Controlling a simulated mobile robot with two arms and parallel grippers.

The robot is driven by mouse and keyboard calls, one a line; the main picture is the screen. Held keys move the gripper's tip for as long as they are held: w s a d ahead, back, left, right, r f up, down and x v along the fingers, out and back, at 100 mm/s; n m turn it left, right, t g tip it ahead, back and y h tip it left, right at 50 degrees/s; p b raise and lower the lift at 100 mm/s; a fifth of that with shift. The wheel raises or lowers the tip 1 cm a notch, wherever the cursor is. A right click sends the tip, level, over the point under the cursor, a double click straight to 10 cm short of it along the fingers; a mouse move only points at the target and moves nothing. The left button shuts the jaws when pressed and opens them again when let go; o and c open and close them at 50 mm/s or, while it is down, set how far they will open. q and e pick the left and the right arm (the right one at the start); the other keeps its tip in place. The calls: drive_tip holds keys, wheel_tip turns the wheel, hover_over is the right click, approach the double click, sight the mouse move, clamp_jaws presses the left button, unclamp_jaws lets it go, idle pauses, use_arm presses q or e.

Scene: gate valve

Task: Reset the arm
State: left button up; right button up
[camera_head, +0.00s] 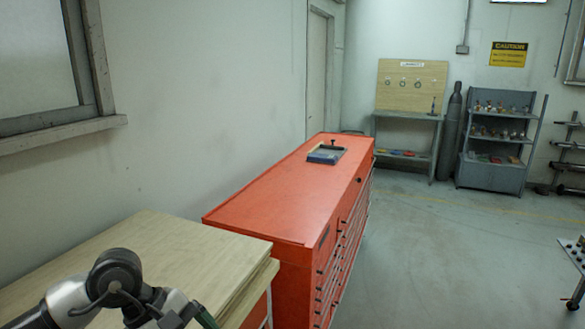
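My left arm (118,275) comes in at the bottom left, low over the wooden-topped bench (150,247). Its wrist links run down to the bottom edge, where the picture cuts them off. My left gripper's fingers do not show, so nothing held can be seen. My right arm and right gripper are not in the picture. No gate valve can be clearly made out.
A red tool cabinet (275,200) with a small tray (327,153) on top stands beyond the bench. At the back are a pegboard workbench (405,119), a gas cylinder (452,120) and a grey shelf (490,174).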

use_arm(q)
drive_tip(key=s+d+r+n+t+h, duration=0.35)
drive_tip(key=d+r+n+h, duration=0.55)
drive_tip(key=d+n+h, duration=0.5)
drive_tip(key=w+a+f+n+t+y, duration=0.3)
drive_tip(key=a+n+t+y, duration=0.4)
drive_tip(key=n, duration=0.8)
drive_tip(key=w+a+f+n+t+y, duration=0.2)
drive_tip(key=a+f+n+t+y, duration=0.25)
drive_tip(key=n+t+y, duration=0.7)
drive_tip(key=s+a+f+n+g+y, duration=0.1)
drive_tip(key=s+a+f+n+g, duration=0.3)
drive_tip(key=f+n+g, duration=0.5)
drive_tip(key=s+a+f+n+g, duration=0.2)
drive_tip(key=s+f+n+g, duration=0.7)
drive_tip(key=s+f, duration=0.6)
wheel_tip(320, 180, down, 24)
drive_tip(key=s+g, duration=0.1)
drive_tip(key=s, duration=0.2)
drive_tip(key=s+a+f+g+b, duration=0.1)
drive_tip(key=s+a+f, duration=0.2)
drive_tip(key=s+f, duration=1.2)
drive_tip(key=shift+s+a+f+g, duration=0.15)
drive_tip(key=shift+s+f+g, duration=0.2)
drive_tip(key=shift+f, duration=0.3)
